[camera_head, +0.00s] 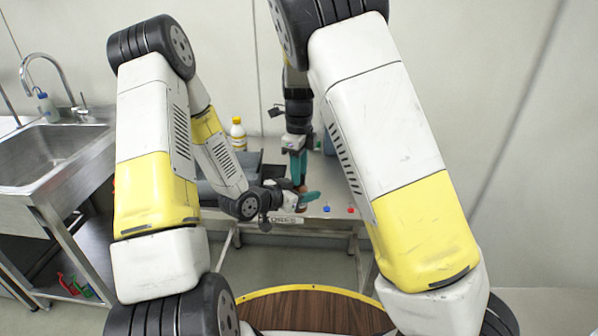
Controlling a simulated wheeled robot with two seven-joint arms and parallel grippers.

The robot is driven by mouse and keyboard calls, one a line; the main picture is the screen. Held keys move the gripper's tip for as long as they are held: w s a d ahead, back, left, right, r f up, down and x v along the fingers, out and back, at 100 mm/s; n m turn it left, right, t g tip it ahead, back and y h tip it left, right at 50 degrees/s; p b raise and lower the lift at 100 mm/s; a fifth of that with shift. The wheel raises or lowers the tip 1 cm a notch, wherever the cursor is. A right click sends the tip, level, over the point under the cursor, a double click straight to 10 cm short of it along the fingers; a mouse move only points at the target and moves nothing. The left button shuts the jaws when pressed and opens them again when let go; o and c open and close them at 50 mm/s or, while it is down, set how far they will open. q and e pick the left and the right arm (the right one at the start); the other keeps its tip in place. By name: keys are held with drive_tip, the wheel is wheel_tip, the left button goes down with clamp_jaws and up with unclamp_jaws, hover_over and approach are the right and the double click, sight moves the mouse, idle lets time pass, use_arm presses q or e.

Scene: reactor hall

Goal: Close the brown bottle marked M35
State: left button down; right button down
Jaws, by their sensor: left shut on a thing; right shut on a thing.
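A small brown patch (302,188), apparently the brown bottle, shows between my two grippers above the bench. The rest of it is hidden and no M35 mark can be read. My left gripper (308,198) reaches in from the left with teal fingers and is shut on it. My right gripper (298,173) points down from above, just over the left one. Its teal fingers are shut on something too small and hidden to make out.
The bench (338,222) stands against the wall, its front label partly readable. A white bottle with a yellow cap (238,134) stands at its back left, near a dark grey tray (272,172). A steel sink (45,150) is at left. A round wooden top (315,312) is in front.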

drive_tip(key=m, duration=1.3)
drive_tip(key=f+m, duration=0.1)
drive_tip(key=shift+s+d+m, duration=0.15)
drive_tip(key=shift+d+m, duration=0.15)
drive_tip(key=shift+m, duration=0.4)
drive_tip(key=shift+a+r+m, duration=0.25)
drive_tip(key=shift+r+m, duration=0.15)
drive_tip(key=c, duration=1.1)
unclamp_jaws()
drive_tip(key=shift+o, duration=0.2)
drive_tip(key=shift+r, duration=0.15)
